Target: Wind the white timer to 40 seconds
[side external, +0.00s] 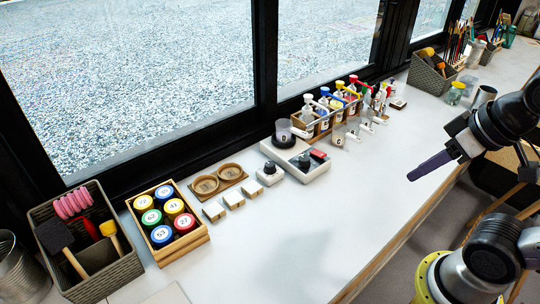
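A small white block with a dark round knob on top (270,173) stands on the white counter, just in front of a larger pale device. It looks like the white timer, but its dial marks are too small to read. My gripper (424,170) is at the right of the view, above the counter's front edge and well apart from the timer. Its dark purple fingers point left and slightly down. They are seen side-on as one shape, so their opening is hidden. Nothing shows held in them.
The pale device (318,171) carries a dark round dome and knobs. Small white-topped blocks (213,211), a wooden tray of coloured numbered lids (202,240) and a grey basket (105,285) stand left. A bottle rack (303,127) stands behind. The counter's front middle (330,225) is clear.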

